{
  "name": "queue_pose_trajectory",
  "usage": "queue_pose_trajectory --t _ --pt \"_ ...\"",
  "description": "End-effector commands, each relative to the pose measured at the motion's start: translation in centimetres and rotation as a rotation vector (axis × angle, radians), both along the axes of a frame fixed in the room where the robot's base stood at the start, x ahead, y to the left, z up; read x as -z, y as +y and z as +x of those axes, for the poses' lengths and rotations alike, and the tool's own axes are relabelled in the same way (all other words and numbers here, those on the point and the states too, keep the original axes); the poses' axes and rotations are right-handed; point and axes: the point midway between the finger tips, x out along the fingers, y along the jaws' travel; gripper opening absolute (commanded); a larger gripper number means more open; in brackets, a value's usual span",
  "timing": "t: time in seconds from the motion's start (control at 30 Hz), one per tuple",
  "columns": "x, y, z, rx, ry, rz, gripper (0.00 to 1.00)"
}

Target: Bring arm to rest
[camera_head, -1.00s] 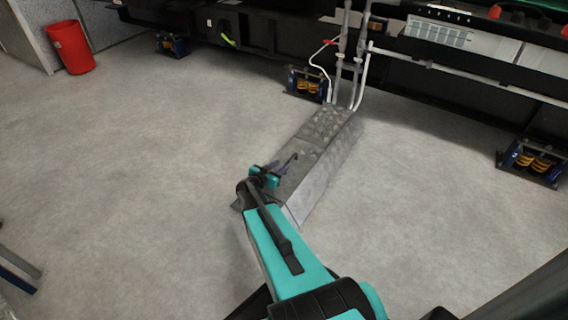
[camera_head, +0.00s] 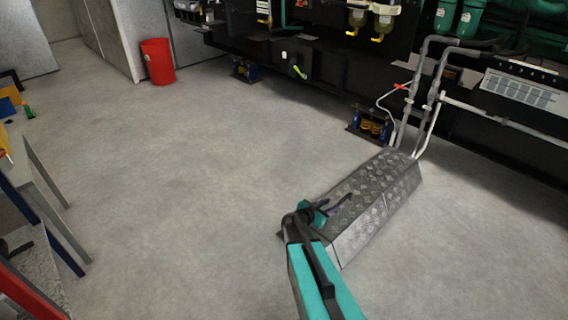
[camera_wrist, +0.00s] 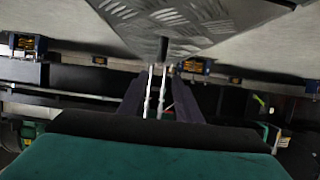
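My arm (camera_head: 318,285), teal and black, reaches up from the bottom of the head view, bent at a dark wrist joint. My gripper (camera_head: 338,206) is at its end, in front of a grey tread-plate ramp cover on the floor. In the wrist view its two dark fingers (camera_wrist: 157,85) stand apart with pipes visible between them and nothing held. Whether the gripper touches the cover cannot be told.
The tread-plate cover (camera_head: 372,200) lies near my arm, running to pipes (camera_head: 425,95) at the black genset frame (camera_head: 480,130). A red bin (camera_head: 157,60) stands at upper left. A workbench (camera_head: 48,190) is at left. The floor between is open.

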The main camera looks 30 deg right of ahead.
Motion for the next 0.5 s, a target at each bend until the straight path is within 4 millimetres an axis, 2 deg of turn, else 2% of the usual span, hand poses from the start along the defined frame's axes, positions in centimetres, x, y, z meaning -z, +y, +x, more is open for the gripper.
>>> queue_pose_trajectory --t 0.27,0.5 --pt "-1.0 0.4 0.3 -0.008 0.0 0.0 0.31" --pt "-3.3 2.5 1.2 -0.039 0.01 0.005 0.31"
